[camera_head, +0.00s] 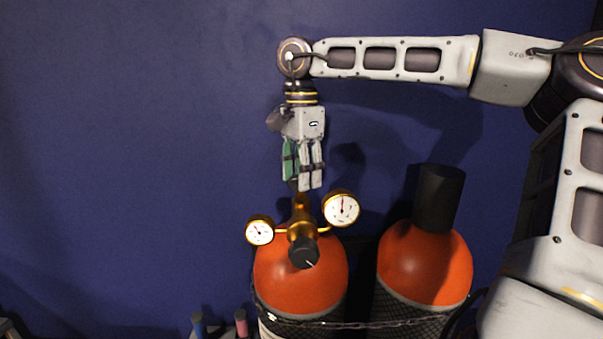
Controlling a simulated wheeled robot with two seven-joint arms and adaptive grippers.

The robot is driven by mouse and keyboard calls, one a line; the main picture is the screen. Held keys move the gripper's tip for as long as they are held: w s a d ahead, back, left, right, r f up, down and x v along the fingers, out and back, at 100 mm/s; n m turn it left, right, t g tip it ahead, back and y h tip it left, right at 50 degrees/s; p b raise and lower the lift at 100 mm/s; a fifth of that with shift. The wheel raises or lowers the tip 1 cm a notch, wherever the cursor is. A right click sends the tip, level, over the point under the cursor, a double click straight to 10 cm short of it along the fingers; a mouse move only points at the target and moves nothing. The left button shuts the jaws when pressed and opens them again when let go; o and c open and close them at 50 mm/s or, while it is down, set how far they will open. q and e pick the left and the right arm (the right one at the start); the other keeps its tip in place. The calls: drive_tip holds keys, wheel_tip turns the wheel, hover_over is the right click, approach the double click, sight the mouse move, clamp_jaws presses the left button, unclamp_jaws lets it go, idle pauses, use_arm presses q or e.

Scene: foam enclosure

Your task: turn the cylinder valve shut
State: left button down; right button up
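The near gas cylinder (300,278) is orange at the shoulder and stands upright at the lower middle. A brass valve and regulator (301,225) sit on its top, with a round gauge on each side and a black knob (304,253) facing me. My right gripper (305,186) points straight down just above the brass valve stem. Its fingers look close together, and a small dark part shows by their tips. I cannot tell whether they touch the valve or hold it. The valve's top is partly hidden by the fingers. My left gripper is not in view.
A second orange cylinder (424,262) with a black cap (439,198) stands to the right. A chain (350,324) runs across both cylinders. A dark blue wall (140,130) is behind. Small blue and pink items (240,323) show at the bottom edge.

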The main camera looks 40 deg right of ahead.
drive_tip(key=shift+c, duration=1.3)
drive_tip(key=shift+m, duration=0.4)
drive_tip(key=m, duration=0.4)
drive_tip(key=shift+m, duration=0.3)
drive_tip(key=m+b, duration=0.1)
drive_tip(key=m, duration=0.4)
drive_tip(key=shift+m, duration=0.3)
drive_tip(key=m+b, duration=0.1)
drive_tip(key=m, duration=0.4)
drive_tip(key=shift+a+m, duration=0.1)
drive_tip(key=shift+m, duration=0.3)
drive_tip(key=m+b, duration=0.1)
drive_tip(key=m, duration=0.4)
drive_tip(key=shift+m, duration=0.3)
